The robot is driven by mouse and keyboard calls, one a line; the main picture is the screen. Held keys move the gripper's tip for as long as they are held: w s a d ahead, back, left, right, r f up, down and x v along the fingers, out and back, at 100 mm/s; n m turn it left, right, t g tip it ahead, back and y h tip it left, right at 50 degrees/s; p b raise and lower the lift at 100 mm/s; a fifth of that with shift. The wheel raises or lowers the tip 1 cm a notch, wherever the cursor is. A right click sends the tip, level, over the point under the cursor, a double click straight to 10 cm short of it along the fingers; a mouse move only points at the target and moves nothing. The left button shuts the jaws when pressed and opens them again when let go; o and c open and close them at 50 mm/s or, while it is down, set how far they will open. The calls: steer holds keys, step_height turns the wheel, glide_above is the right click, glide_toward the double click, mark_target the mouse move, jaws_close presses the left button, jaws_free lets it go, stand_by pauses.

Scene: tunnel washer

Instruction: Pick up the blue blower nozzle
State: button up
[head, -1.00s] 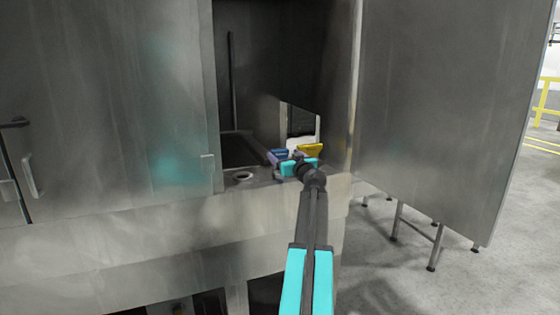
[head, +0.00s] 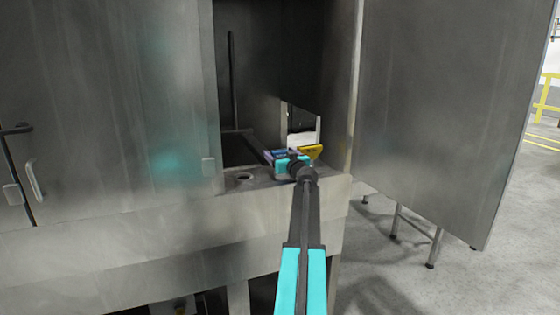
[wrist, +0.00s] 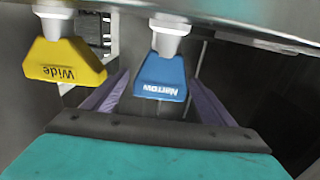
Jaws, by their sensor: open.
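The blue blower nozzle (wrist: 160,78), marked "Narrow", hangs from a white fitting in the wrist view. It lies between the two purple fingers of my open gripper (wrist: 158,92), with a visible gap on each side. Depth between the fingertips and the nozzle is hard to judge. In the head view, my gripper (head: 290,165) is inside the washer opening, and a bit of the blue nozzle (head: 281,153) shows behind it. My gripper and wrist hide the rest.
A yellow nozzle (wrist: 64,62), marked "Wide", hangs just left of the blue one in the wrist view, close to the left finger. A metal bar runs above both nozzles. In the head view, an open metal door (head: 440,110) stands to the right of the opening.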

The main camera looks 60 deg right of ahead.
steer(key=shift+c, duration=0.4)
steer(key=c, duration=1.2)
steer(key=shift+r, duration=0.15)
steer(key=shift+r+b, duration=0.8)
steer(key=shift+r, duration=0.8)
steer(key=b+v, duration=0.1)
steer(key=v, duration=0.4)
steer(key=a+r+b+v, duration=0.1)
steer(key=b+v, duration=0.1)
steer(key=v, duration=0.3)
steer(key=w+b+v, duration=0.1)
steer(key=v, duration=0.5)
steer(key=shift+a+r+b, duration=0.3)
steer(key=shift+r, duration=0.05)
